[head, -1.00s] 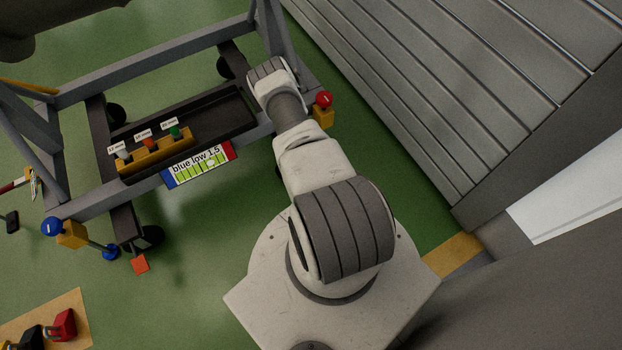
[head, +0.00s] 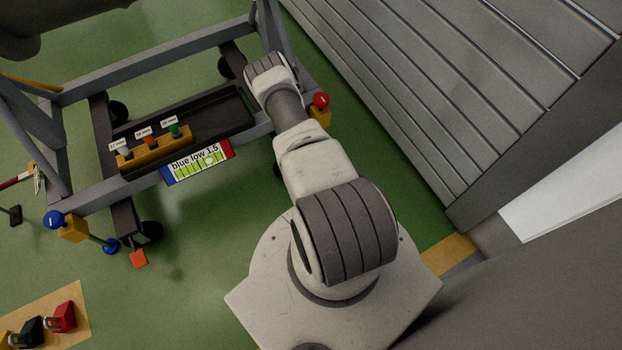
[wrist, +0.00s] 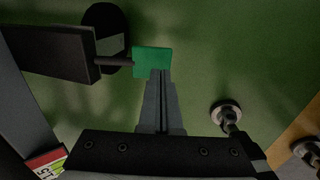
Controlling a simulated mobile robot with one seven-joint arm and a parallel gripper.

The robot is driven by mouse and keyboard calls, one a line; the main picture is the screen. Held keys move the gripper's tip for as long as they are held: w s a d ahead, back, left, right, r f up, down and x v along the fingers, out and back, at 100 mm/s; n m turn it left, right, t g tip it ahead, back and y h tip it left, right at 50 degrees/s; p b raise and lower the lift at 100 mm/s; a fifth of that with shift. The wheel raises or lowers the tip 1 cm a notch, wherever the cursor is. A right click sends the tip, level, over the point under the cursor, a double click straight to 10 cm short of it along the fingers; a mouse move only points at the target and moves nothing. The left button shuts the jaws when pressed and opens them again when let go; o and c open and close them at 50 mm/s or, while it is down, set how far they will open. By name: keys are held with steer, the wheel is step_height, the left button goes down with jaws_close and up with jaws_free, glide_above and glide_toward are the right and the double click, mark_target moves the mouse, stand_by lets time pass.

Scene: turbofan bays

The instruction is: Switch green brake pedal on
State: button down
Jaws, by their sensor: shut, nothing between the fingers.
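The green brake pedal (wrist: 152,60) is a flat green plate on a short dark rod, beside a black caster wheel, in the upper middle of the wrist view. The rod comes out of a dark beam (wrist: 50,54) at the left. My gripper (wrist: 160,73) is shut and empty. Its fingertips overlap the lower right edge of the pedal in the wrist view; I cannot tell whether they touch it. In the head view, the green pedal and my gripper are hidden behind my arm and the stand.
An orange-red pedal (head: 138,259) is at the near left. Green floor lies around.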

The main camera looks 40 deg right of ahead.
steer(key=p+v, duration=0.4)
steer(key=v, duration=0.7)
steer(key=shift+s, duration=0.3)
steer(key=shift+w, duration=0.1)
